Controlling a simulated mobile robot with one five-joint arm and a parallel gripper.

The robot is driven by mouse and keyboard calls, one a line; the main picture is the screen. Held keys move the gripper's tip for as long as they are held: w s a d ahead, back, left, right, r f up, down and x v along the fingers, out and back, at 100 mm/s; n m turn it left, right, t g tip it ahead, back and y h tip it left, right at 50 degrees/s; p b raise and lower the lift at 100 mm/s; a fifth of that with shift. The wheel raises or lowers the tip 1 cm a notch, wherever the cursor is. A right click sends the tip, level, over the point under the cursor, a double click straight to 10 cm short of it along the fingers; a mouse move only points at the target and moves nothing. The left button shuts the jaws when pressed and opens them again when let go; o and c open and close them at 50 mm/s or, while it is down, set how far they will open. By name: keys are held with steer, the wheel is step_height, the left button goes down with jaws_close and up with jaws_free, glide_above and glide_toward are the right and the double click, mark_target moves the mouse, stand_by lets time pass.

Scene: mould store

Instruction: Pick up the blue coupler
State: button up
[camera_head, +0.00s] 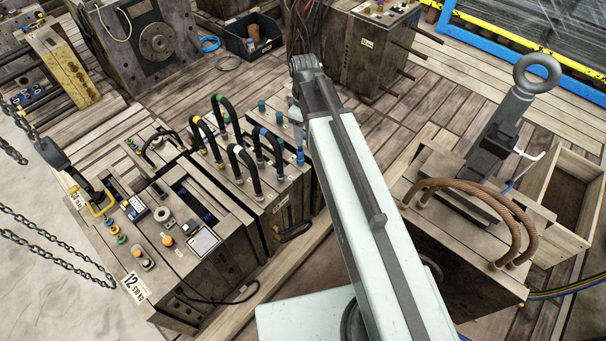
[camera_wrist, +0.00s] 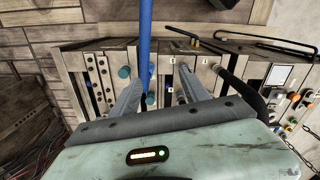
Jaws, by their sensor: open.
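A small blue coupler (camera_head: 300,157) stands at the right end of the hose-topped mould block (camera_head: 285,187), close beside my arm in the head view. In the wrist view a long blue upright shape (camera_wrist: 145,40) runs down from the top edge to between my fingers, nearer the left one; I cannot tell if it is the same coupler. My gripper (camera_wrist: 158,76) is open over the block, its two grey fingers apart with nothing clamped. Teal fittings (camera_wrist: 124,72) show beside the left finger.
Black looped hoses (camera_head: 240,160) with coloured ends rise from the block left of the coupler. Another mould with brown hoses (camera_head: 480,205) and a lifting eye (camera_head: 537,72) stands at right. An open wooden box (camera_head: 570,195) lies beyond it.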

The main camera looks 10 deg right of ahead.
mark_target(300, 155)
steer(key=w+f+n+b, duration=0.1)
steer(key=f+n+b, duration=0.1)
steer(key=f, duration=0.2)
steer(key=w+f+n+b, duration=0.2)
steer(key=f+b, duration=0.1)
steer(key=f, duration=0.1)
steer(key=w+f+n+b, duration=0.2)
steer(key=f+b, duration=0.1)
steer(key=f, duration=0.1)
steer(key=shift+w+d+f, duration=0.1)
steer(key=shift+w+d, duration=0.05)
steer(key=shift+w, duration=0.1)
steer(key=f+b, duration=0.8)
steer(key=shift+w+a, duration=0.15)
steer(key=shift+a, duration=0.05)
steer(key=shift+r, duration=0.2)
jaws_close()
